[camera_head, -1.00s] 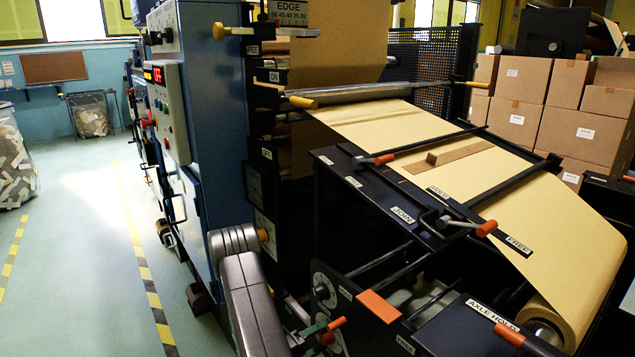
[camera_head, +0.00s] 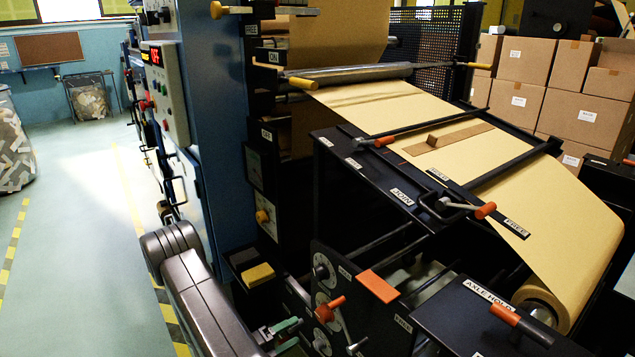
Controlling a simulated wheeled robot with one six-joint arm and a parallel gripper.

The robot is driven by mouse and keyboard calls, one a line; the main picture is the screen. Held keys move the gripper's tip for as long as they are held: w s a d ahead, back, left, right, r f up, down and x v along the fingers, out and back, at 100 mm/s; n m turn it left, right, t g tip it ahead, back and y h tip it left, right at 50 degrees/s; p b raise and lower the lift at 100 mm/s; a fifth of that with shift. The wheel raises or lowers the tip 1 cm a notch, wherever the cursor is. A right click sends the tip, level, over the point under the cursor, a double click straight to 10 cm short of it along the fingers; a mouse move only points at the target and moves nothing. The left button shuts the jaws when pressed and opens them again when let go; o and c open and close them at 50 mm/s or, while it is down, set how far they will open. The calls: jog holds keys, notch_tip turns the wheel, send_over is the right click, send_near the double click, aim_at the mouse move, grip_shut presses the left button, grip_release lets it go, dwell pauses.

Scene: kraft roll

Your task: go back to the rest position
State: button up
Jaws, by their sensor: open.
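My gripper (camera_head: 288,336) is at the bottom of the view, low in front of the machine, with two green-tipped fingers apart and nothing seen between them. Its lower part is cut off by the frame edge. My grey arm (camera_head: 198,285) reaches down to it from the left. The gripper is left of an orange-handled lever (camera_head: 331,307) and looks apart from it. The kraft web (camera_head: 450,135) runs over the sloped black table down to the kraft roll (camera_head: 545,300) at lower right, with a brown strip (camera_head: 447,138) across it.
The blue machine cabinet (camera_head: 218,120) with a lit red display stands behind my arm. A dark and yellow block (camera_head: 258,274) sits beside the arm. An orange-handled axle lever (camera_head: 520,325) is at lower right. Cartons (camera_head: 560,85) stack at back right. Open floor (camera_head: 75,190) lies left.

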aim_at(319, 317)
jog(key=v, duration=0.4)
jog(key=x, duration=1.3)
jog(key=shift+d+b, duration=0.1)
jog(key=shift+b, duration=0.25)
jog(key=shift+w+d+f, duration=0.1)
jog(key=shift+w+d, duration=0.05)
jog(key=m+b, duration=0.3)
jog(key=m, duration=0.4)
jog(key=shift+b, duration=0.4)
jog(key=m+b, duration=0.2)
jog(key=m, duration=0.2)
jog(key=shift+b, duration=0.3)
jog(key=shift+m+b, duration=0.5)
jog(key=shift+m, duration=0.5)
